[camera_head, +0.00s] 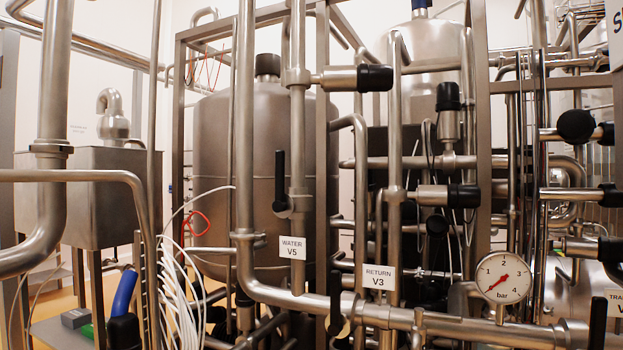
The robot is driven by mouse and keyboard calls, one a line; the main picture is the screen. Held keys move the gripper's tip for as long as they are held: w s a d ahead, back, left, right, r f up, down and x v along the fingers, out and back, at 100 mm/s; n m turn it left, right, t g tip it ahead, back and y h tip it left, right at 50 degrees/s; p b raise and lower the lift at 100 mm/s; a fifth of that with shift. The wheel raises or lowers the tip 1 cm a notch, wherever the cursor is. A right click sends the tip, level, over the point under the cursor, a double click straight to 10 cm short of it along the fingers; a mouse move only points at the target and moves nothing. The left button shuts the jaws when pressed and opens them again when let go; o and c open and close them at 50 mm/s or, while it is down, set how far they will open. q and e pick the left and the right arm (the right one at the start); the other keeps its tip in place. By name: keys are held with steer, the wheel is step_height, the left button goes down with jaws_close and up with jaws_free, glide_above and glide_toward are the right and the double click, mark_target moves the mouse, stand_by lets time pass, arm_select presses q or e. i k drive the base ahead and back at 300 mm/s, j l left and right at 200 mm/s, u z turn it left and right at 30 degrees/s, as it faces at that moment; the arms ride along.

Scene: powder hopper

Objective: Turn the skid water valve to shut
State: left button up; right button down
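The skid water valve is marked by a white label reading WATER V5 (292,247). Its black lever handle (280,178) stands upright, parallel to the vertical steel pipe (298,120) beside it. The lever's pivot is at its lower end, at the left of that pipe. Neither of my grippers is in view, and nothing touches the lever.
A RETURN V3 label (379,278) hangs to the lower right, with another upright black lever (336,304) near it. A pressure gauge (503,277) is at the right. Frame posts and pipes crowd the valve. White cables (178,285) hang at the lower left.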

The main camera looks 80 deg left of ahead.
mark_target(279, 205)
steer(key=u, duration=2.7)
